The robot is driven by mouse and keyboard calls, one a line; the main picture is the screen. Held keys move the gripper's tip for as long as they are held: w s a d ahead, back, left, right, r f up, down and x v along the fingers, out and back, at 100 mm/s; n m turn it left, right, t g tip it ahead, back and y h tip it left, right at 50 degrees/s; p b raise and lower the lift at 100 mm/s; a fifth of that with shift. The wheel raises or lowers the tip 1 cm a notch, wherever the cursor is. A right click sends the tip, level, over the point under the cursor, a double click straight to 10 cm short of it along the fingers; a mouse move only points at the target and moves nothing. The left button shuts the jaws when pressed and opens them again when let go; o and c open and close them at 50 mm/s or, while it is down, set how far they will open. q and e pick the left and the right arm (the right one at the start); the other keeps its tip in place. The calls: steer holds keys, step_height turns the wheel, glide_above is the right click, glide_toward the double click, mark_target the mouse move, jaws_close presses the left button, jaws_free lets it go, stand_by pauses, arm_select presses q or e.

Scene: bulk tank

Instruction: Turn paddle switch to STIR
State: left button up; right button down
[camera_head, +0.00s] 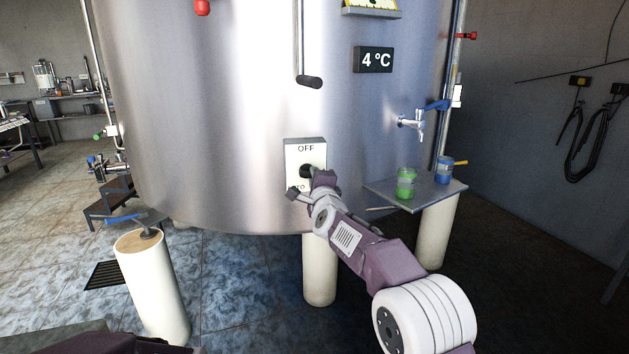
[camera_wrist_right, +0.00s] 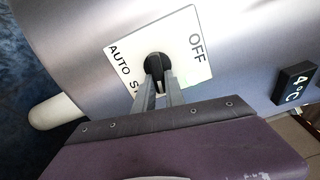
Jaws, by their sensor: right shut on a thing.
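The paddle switch is a white panel (camera_head: 292,158) with a black round knob (camera_head: 306,170) on the front of the steel tank. The panel reads OFF at the top; the lower labels are partly covered by my gripper. In the right wrist view the panel (camera_wrist_right: 122,48) shows OFF, AUTO and the start of a word beginning with S. My right gripper (camera_head: 314,175) is at the knob, and in the wrist view its two fingers (camera_wrist_right: 157,86) are shut on the black knob (camera_wrist_right: 154,62). Which label the knob points to cannot be told. My left gripper is not in view.
The steel tank (camera_head: 220,110) fills the middle. To the right are a 4 °C display (camera_head: 373,60), a tap (camera_head: 411,122) and a small shelf (camera_head: 422,200) with a green jar (camera_head: 405,183) and a blue jar (camera_head: 445,171). White legs stand below the tank.

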steer(key=shift+f, duration=0.1)
stand_by(0.3)
steer(key=c, duration=1.4)
jaws_free()
steer(key=shift+s, duration=0.1)
steer(key=s+d+b, duration=0.1)
steer(key=s, duration=0.8)
steer(key=shift+w+d, duration=0.1)
